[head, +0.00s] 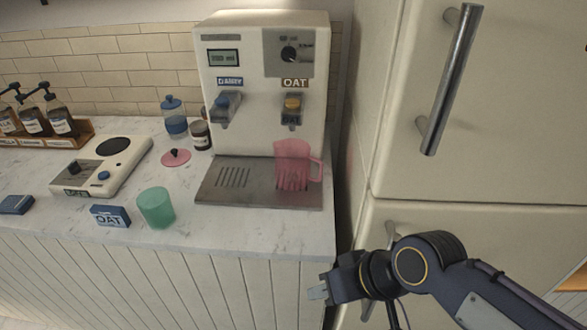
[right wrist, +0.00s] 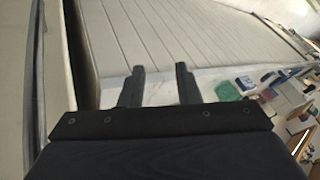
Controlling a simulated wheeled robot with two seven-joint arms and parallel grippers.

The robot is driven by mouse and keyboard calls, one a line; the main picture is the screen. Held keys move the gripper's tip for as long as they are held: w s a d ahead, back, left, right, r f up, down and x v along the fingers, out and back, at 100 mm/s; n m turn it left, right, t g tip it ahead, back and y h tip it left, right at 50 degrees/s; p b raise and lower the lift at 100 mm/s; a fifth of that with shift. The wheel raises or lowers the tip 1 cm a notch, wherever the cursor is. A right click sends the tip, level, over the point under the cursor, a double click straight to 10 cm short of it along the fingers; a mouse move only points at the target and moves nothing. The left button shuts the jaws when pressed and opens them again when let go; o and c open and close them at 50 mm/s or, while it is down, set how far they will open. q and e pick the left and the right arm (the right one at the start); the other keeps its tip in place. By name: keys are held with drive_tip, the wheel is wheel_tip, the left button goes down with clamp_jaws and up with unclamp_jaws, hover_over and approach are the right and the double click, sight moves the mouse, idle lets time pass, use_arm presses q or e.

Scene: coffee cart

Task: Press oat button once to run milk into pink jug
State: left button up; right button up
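The cream milk machine (head: 262,140) stands on the counter. Its oat button (head: 293,103) is yellow and sits below the OAT label (head: 294,83) on the right. A blue button (head: 222,101) sits on the left under another label. The see-through pink jug (head: 291,172) stands upright on the drip tray's right side, below the oat outlet, handle to the right. I cannot tell if milk is in it. My right gripper (head: 317,290) is low in front of the counter's right end, well away from the button. Its two fingers (right wrist: 158,84) are apart and empty in the right wrist view. My left gripper is not in view.
A green cup (head: 156,207), blue OAT carton (head: 110,216), scale (head: 104,165), pink lid (head: 175,156) and jars stand left of the machine. The tall cream fridge (head: 400,165) with long handles stands close on the right. The space before the drip tray (head: 215,195) is clear.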

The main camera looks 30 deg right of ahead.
clamp_jaws()
idle(1.8)
